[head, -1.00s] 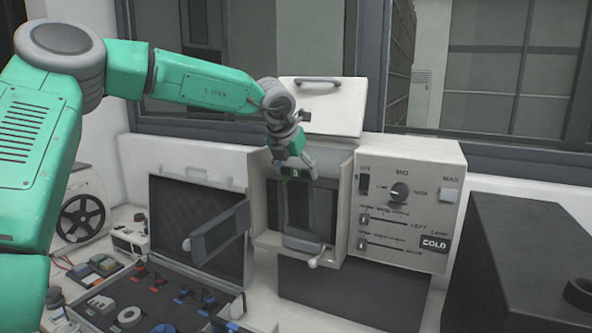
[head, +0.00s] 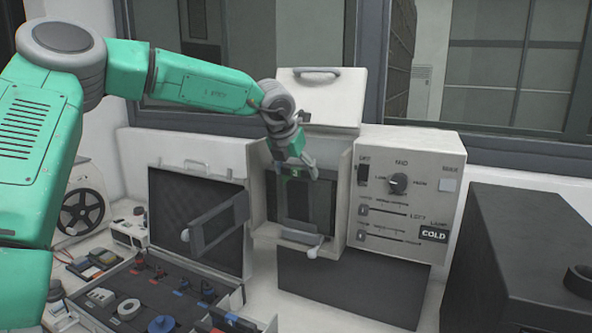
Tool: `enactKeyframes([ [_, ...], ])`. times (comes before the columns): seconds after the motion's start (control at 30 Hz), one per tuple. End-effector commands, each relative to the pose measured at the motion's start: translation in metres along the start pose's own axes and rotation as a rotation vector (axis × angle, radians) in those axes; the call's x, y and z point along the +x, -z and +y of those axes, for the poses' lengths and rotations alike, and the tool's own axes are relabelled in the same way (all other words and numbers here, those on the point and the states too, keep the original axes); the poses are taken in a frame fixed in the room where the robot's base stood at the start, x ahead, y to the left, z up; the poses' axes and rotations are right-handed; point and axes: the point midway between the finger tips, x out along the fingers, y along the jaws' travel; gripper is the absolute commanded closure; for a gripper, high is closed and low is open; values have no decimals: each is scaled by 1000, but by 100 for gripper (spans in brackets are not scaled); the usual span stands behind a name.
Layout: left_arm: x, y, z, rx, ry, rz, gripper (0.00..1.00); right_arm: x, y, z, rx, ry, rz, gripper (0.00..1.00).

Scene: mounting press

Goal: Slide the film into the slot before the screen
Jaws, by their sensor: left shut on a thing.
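My left gripper (head: 297,170) is at the top of the open chamber of the white press (head: 260,205). It is shut on the upper edge of the film (head: 293,203), a dark thin sheet that hangs roughly upright inside the opening. The screen (head: 326,207) looks like the dark panel behind and to the right of the film. The slot is hard to make out. A grey ledge (head: 300,237) lies at the chamber's bottom, close below the film's lower edge; I cannot tell whether they touch. My right gripper is out of view.
A hinged dark frame (head: 213,227) stands open left of the chamber. A white-knobbed lever (head: 313,252) sticks out below. The control panel (head: 405,200) is at right. An open tool case (head: 160,300) lies at lower left, a black box (head: 530,250) at lower right.

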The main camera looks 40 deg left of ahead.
Motion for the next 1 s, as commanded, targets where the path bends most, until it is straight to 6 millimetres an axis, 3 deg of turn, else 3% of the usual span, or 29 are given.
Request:
enactKeyframes([
  [0.07, -1, -1, -1, 0, 1, -3, 80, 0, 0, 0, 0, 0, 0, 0],
  [0.1, -1, -1, -1, 0, 1, -3, 15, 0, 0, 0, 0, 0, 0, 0],
  [0.13, -1, -1, -1, 0, 1, -3, 4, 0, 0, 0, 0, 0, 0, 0],
  [0.43, -2, -1, 0, 0, 1, -2, 4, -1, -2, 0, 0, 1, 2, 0],
  [0.57, -13, -1, 0, 0, 4, -4, 4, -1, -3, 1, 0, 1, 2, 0],
  [1.0, -99, -2, -1, 0, 3, -3, 4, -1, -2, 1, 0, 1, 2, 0],
])
